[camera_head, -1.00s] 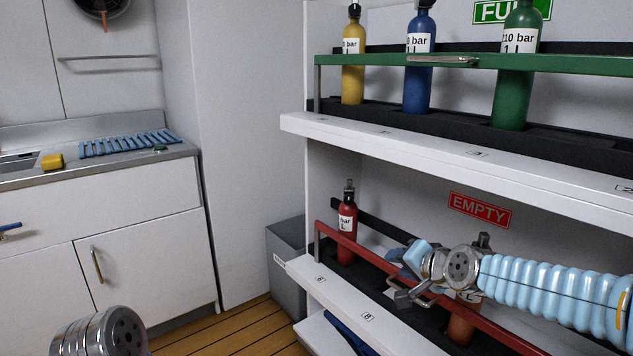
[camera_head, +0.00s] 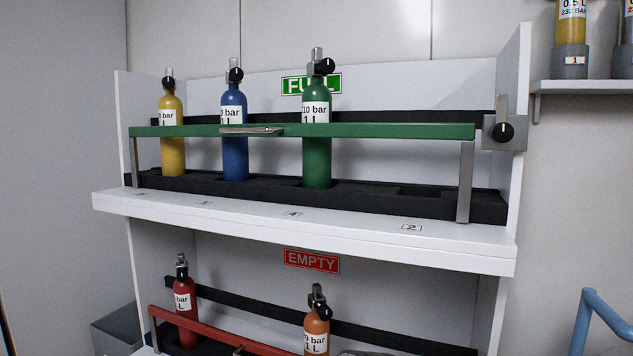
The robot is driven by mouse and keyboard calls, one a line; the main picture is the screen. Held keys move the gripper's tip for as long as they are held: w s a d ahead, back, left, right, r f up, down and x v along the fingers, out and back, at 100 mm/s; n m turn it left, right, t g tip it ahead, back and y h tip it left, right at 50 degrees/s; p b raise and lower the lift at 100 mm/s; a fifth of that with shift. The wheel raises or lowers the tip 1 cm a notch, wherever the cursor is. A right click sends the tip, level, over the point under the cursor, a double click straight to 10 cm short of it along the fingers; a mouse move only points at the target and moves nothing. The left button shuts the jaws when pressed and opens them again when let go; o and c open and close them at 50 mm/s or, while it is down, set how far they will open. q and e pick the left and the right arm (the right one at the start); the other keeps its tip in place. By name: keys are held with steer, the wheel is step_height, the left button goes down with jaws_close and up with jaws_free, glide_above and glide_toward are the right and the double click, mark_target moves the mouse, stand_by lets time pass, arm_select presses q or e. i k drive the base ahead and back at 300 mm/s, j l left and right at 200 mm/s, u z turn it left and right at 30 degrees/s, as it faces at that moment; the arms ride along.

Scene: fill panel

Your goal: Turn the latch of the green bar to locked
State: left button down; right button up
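The green bar (camera_head: 390,131) runs level across the front of the upper shelf, in front of the bottles, with a metal handle (camera_head: 252,131) on it. At its right end, a grey latch plate (camera_head: 515,138) with a black knob (camera_head: 503,132) is fixed by the shelf's side wall. A short grey metal piece stands upright above the knob. The bar's right end is close to the plate; I cannot tell if the latch engages it.
Yellow (camera_head: 172,140), blue (camera_head: 234,140) and green (camera_head: 316,150) bottles stand behind the bar. Below, red (camera_head: 185,305) and orange (camera_head: 316,335) bottles stand behind a red bar (camera_head: 195,328). A small wall shelf (camera_head: 580,86) is upper right; a blue bent tube (camera_head: 584,325) lower right.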

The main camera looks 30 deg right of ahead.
mark_target(502, 132)
steer(key=z, duration=1.95)
steer(key=k+l+z, duration=0.1)
steer(key=l+z, duration=0.2)
steer(key=i, duration=0.1)
